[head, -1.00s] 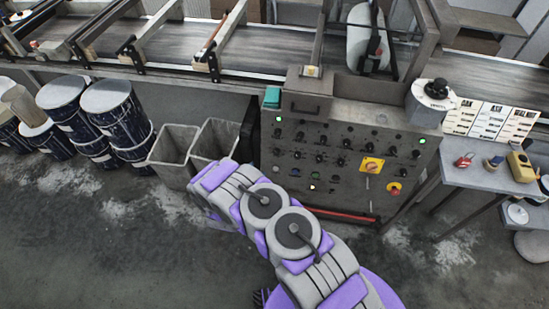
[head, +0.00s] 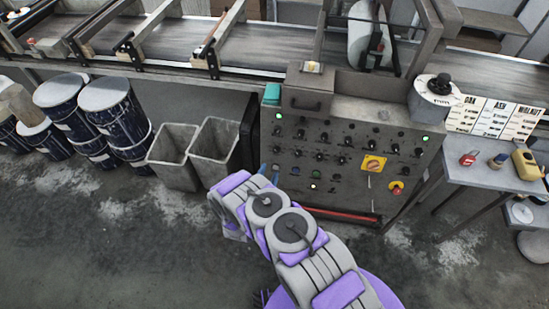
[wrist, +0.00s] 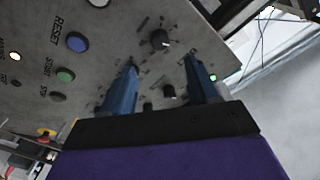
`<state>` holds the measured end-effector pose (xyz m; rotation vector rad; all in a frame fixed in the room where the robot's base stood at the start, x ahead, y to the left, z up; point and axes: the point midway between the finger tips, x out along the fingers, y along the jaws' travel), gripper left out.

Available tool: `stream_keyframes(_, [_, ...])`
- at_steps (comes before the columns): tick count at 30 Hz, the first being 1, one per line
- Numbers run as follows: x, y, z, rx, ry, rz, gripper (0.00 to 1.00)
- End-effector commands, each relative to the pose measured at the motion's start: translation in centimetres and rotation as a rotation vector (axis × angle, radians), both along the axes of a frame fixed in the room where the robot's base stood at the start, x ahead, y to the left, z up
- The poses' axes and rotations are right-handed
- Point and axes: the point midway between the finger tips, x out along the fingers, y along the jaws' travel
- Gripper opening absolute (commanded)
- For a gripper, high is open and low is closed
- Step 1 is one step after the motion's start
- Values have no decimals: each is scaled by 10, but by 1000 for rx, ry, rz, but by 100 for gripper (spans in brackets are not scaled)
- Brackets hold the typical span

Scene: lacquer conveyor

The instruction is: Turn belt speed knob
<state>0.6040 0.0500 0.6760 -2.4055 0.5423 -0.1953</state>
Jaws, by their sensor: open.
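A grey control panel (head: 335,150) with several rows of black knobs stands ahead in the head view. My gripper (head: 269,170) is at the panel's lower left side, partly hidden by my arm. In the wrist view, the two blue fingers of my gripper (wrist: 161,60) are apart and empty, pointing at the panel. A black knob (wrist: 160,40) lies just beyond the fingertips, and another black knob (wrist: 168,92) shows between the fingers. Neither is held. I cannot read which knob is the belt speed one.
A blue RESET button (wrist: 77,42) and a green START button (wrist: 65,75) lie left of the fingers. A yellow rotary switch (head: 374,164) and red stop button (head: 396,187) are at the panel's right. Grey bins (head: 213,150) stand left, a side table (head: 490,178) right.

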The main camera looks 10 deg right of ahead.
Motion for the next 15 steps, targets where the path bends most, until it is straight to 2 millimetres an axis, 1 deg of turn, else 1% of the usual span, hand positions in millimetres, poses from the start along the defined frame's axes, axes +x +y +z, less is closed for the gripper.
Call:
stream_keyframes(3, [22, -12, -2, 1, -3, -4, 59])
stream_keyframes(9, [56, -28, -2, 1, 1, -3, 59])
stream_keyframes(15, [79, -38, 0, -2, -1, -1, 59])
